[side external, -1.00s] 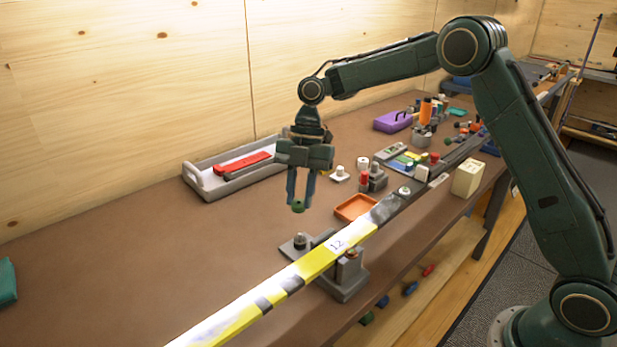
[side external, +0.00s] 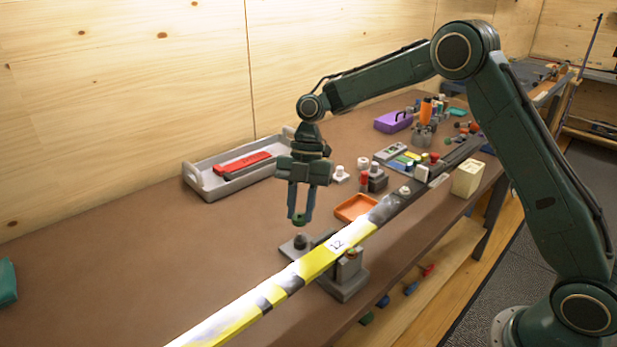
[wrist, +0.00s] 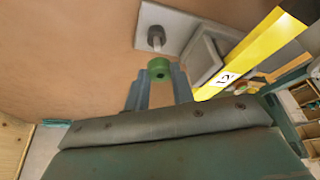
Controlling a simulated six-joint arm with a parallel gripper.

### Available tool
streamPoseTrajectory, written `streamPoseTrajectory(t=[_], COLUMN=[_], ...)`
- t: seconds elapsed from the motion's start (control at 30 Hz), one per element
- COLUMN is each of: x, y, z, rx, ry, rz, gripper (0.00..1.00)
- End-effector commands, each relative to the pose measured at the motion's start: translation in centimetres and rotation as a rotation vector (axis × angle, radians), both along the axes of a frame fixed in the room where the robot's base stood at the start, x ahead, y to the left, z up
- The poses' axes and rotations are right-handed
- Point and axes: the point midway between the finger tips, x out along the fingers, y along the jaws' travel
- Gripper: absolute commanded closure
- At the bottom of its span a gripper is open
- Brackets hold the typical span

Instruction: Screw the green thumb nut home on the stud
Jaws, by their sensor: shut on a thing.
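My gripper (side external: 299,212) is shut on the green thumb nut (side external: 299,220) and holds it at the fingertips. The dark stud (side external: 300,241) stands upright on a grey base plate (side external: 288,250). The nut is a little above the stud in the side view, with a small gap between them. In the wrist view the green nut (wrist: 159,66) shows its dark hole between the fingers, and the stud (wrist: 156,38) is apart from it, farther up the picture.
A yellow bar marked 12 (side external: 318,262) runs diagonally past the plate, held in a grey fixture (side external: 347,278). An orange tray (side external: 356,207) lies behind it. A grey tray with a red item (side external: 205,185) is at the back left.

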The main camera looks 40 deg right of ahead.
Motion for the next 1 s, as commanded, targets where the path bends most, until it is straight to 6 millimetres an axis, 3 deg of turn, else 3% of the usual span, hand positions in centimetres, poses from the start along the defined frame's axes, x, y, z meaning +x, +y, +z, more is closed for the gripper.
streamPoseTrajectory(t=[0.4,1.0], x=[0.0,0.0], y=[0.0,0.0], z=[-2.4,-2.7], rx=[-0.001,0.0], ry=[0.002,0.001], rz=[0.001,0.0], gripper=[0.97,0.97])
